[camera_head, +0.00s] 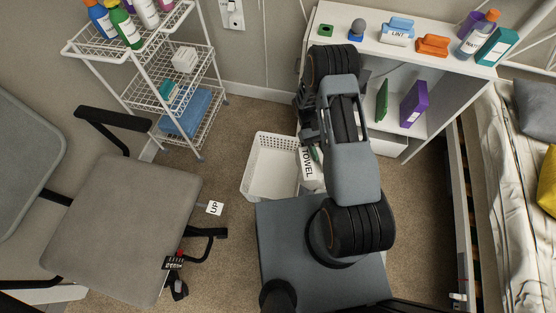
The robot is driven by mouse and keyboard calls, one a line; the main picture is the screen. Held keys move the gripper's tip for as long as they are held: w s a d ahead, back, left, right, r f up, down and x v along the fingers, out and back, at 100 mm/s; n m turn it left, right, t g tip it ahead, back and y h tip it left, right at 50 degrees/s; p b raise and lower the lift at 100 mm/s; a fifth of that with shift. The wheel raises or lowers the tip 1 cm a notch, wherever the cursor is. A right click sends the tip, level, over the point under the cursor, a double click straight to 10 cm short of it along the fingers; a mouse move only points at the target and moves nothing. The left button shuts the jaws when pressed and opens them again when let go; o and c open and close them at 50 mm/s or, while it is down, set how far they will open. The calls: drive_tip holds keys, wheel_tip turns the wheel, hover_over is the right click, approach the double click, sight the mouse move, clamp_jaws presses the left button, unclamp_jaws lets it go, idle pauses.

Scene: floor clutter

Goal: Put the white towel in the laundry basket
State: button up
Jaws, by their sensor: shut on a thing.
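The white towel (312,183), with a "TOWEL" label on it, hangs below my gripper at the right side of the laundry basket. The white laundry basket (258,172) stands on the carpet in front of my base, with perforated walls and an empty-looking left part. My gripper (309,143) is shut on the towel's upper end, and my arm hides much of it. The towel covers the basket's right part in this view. I cannot tell whether it is inside the rim or above it.
A white wire cart (150,75) with bottles stands at the upper left. A grey chair (135,220) is at the left. A white shelf unit (440,65) is at the upper right, a bed (515,190) at the right.

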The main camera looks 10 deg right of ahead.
drive_tip(key=w+a+f+m+t+y+b, duration=0.3)
drive_tip(key=a+f+m+t+y+b, duration=0.3)
drive_tip(key=a+f+m+y, duration=0.65)
drive_tip(key=w+f+m+t+y+b, duration=0.3)
drive_tip(key=w+f+m+t+b, duration=0.3)
drive_tip(key=w+f+m+t, duration=0.3)
drive_tip(key=shift+w+f, duration=0.25)
drive_tip(key=shift+w, duration=0.45)
wheel_tip(320, 180, down, 11)
drive_tip(key=b, duration=0.9)
drive_tip(key=shift+f, duration=0.2)
drive_tip(key=shift+d, duration=0.1)
